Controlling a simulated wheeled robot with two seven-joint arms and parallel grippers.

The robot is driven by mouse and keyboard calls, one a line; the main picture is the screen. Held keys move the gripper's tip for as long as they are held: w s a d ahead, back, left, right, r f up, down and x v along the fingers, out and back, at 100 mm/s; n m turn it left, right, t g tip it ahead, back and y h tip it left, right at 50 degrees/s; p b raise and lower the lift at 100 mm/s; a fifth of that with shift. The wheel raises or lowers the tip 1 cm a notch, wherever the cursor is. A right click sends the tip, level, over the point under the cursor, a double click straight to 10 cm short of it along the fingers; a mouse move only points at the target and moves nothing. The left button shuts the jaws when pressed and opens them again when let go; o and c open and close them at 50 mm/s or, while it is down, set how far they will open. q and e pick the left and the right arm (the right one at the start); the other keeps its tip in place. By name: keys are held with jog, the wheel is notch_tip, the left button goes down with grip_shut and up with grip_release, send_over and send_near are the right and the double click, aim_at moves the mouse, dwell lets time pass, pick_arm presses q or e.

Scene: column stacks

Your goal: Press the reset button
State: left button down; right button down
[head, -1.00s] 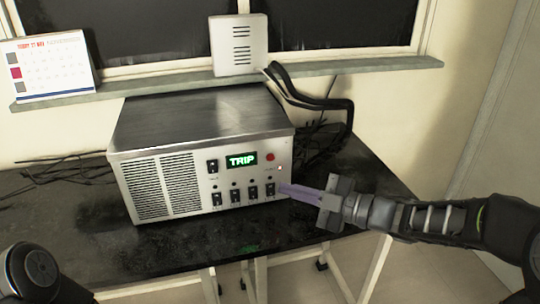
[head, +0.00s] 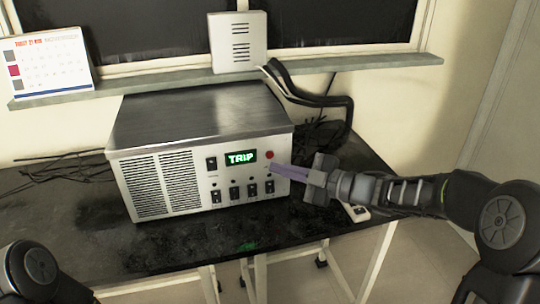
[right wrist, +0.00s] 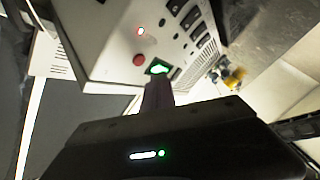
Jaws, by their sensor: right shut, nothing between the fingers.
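The metal power unit (head: 200,165) stands on the black table, its lit green display (head: 241,158) reading TRIP. A round red button (head: 269,155) sits right of the display; it also shows in the right wrist view (right wrist: 139,60). A small green-lit square (right wrist: 158,67) lies just beyond my fingertips in the right wrist view. The labels are too small to read. My right gripper (head: 272,168) is shut and empty, its tips at the panel just below the red button, hiding that spot. I cannot tell whether they touch it. My left gripper is out of view.
A row of several black switches (head: 235,193) runs along the lower panel. Dark cables (head: 325,100) lie behind the unit at the right. A small white item (head: 355,212) lies on the table under my right arm. The table (head: 110,245) is clear in front.

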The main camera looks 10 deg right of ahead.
jog(key=shift+w, duration=0.95)
jog(key=shift+w, duration=0.1)
dwell(1.3)
jog(key=shift+w+a, duration=0.1)
jog(key=shift+w, duration=0.25)
jog(key=shift+w, duration=0.35)
dwell(0.6)
jog(key=shift+s, duration=0.8)
jog(key=s, duration=0.5)
jog(key=shift+d, duration=0.2)
dwell(0.3)
